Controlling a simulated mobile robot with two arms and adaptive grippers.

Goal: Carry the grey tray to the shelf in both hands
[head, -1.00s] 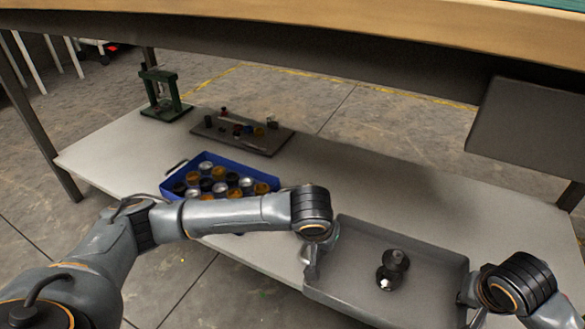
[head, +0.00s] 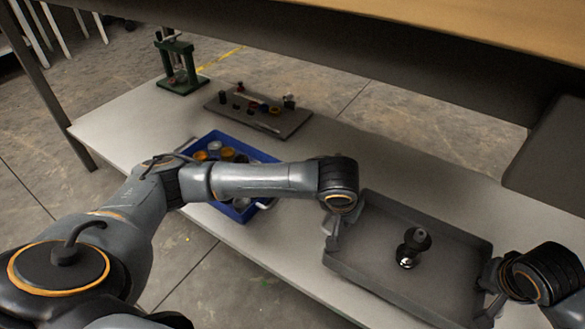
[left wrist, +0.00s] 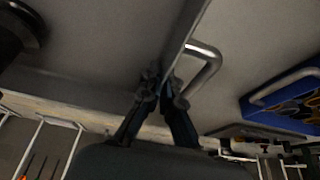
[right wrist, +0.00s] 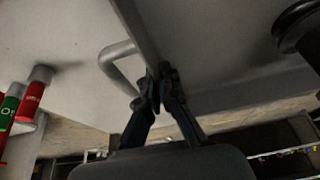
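The grey tray (head: 370,243) is in the lower right of the head view, over the light grey shelf (head: 440,187) under the table. A black knobbed object (head: 411,250) stands inside it. My left gripper (head: 332,236) is at the tray's left end; in the left wrist view its fingers (left wrist: 160,88) are closed on the tray wall beside a bar handle (left wrist: 207,68). My right gripper (head: 488,300) is at the right end, its fingers (right wrist: 158,82) closed on the wall beside another handle (right wrist: 112,62). I cannot tell whether the tray touches the shelf.
A blue crate (head: 258,154) with several cans sits left of the tray, partly behind my left arm. A dark board (head: 222,107) with small parts and a green press (head: 190,75) stand further left. The tabletop (head: 500,28) overhangs above. Red and green cylinders (right wrist: 30,95) show in the right wrist view.

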